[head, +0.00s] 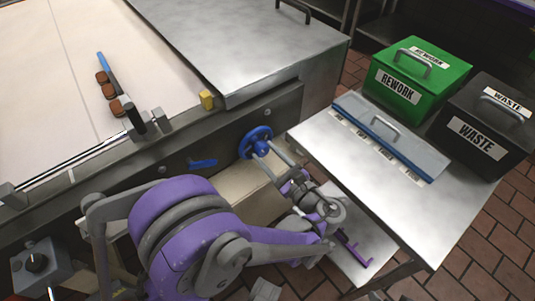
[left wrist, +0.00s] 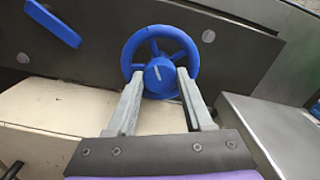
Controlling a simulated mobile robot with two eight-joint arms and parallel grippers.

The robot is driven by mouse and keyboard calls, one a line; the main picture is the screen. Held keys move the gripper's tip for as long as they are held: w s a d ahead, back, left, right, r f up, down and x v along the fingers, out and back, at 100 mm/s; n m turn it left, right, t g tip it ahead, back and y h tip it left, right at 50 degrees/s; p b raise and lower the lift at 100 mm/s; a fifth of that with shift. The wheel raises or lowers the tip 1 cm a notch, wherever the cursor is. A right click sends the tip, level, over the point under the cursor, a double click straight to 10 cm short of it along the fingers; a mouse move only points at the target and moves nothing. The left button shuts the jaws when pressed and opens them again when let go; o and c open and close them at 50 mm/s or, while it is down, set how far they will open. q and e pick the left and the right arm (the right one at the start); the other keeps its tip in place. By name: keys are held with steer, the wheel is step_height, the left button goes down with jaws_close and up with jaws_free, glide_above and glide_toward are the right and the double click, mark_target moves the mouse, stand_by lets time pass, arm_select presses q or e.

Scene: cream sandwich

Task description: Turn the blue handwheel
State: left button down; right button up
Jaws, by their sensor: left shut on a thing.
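The blue handwheel (head: 257,142) is mounted on the dark front panel of the conveyor, at the middle of the head view. In the left wrist view the handwheel (left wrist: 160,50) shows its round rim, spokes and a hub with a light mark. My left gripper (head: 264,154) reaches up from below, and in the left wrist view its two grey fingers (left wrist: 158,76) stand on either side of the hub. The fingers are shut on the hub. My right gripper does not show in either view.
A blue lever (head: 203,163) sits left of the handwheel. Brown sandwich cookies (head: 109,91) lie on the white belt.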

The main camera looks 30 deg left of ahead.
arm_select(q)
steer(key=shift+c, duration=1.5)
jaws_free()
steer(key=shift+d, duration=0.1)
steer(key=v, duration=1)
steer(key=shift+s+d+p, duration=0.2)
steer(key=shift+d+p, duration=0.05)
steer(key=shift+p, duration=0.1)
steer(key=shift+f, duration=0.1)
